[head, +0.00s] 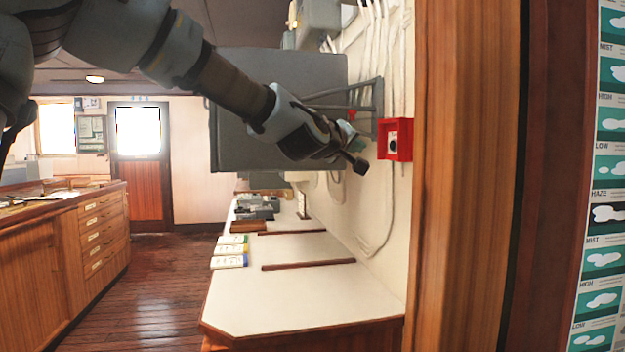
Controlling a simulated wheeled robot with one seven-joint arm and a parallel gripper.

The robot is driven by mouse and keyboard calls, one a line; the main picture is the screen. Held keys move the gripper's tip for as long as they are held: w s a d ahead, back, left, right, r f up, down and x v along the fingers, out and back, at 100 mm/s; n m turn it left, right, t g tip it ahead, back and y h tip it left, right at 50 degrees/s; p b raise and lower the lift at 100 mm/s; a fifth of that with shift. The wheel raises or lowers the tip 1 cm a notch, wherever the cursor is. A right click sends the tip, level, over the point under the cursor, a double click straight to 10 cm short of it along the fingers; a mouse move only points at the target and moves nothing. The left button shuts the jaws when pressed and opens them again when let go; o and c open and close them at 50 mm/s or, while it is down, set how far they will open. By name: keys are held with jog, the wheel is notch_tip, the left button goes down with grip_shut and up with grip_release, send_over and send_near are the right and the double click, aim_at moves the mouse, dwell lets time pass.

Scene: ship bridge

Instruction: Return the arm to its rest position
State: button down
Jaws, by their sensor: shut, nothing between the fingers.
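My arm reaches in from the upper left of the head view, stretched out toward the right. My gripper (359,163) is at its end, shut and empty, in front of the white wall. It appears just left of and slightly below a red box (395,140) with a dark round part on its front. I cannot tell whether the gripper touches the box. The arm hides part of a large grey cabinet (285,75) on the wall.
Below the gripper is a white-topped desk (300,285) with books (230,255) at its left edge. A wooden post (462,200) stands close on the right. A wooden drawer cabinet (100,232) is at left. The floor (160,285) between is clear up to a door (139,165).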

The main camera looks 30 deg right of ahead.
jog(key=w+a+f+y, duration=0.3)
jog(key=w+a+f, duration=0.1)
jog(key=a+f, duration=0.45)
jog(key=w+a+f+y, duration=0.35)
jog(key=a+f, duration=0.35)
jog(key=a, duration=0.3)
jog(key=w+a+f+y, duration=0.3)
jog(key=a+f+y, duration=0.1)
jog(key=a+f, duration=0.45)
jog(key=s+a+f+g+y, duration=0.1)
jog(key=s+a+f, duration=0.2)
jog(key=a, duration=0.7)
jog(key=s+a+f+n+g+y+p, duration=0.1)
jog(key=s+a+f+g+y, duration=0.1)
jog(key=s+a, duration=0.3)
jog(key=s+a+f+n+g+y, duration=0.1)
jog(key=s+a+f, duration=0.3)
jog(key=a, duration=1)
jog(key=shift+s+a+f+g+y, duration=0.35)
jog(key=shift+f+g+y, duration=0.15)
jog(key=shift+g, duration=0.2)
jog(key=shift+w, duration=0.1)
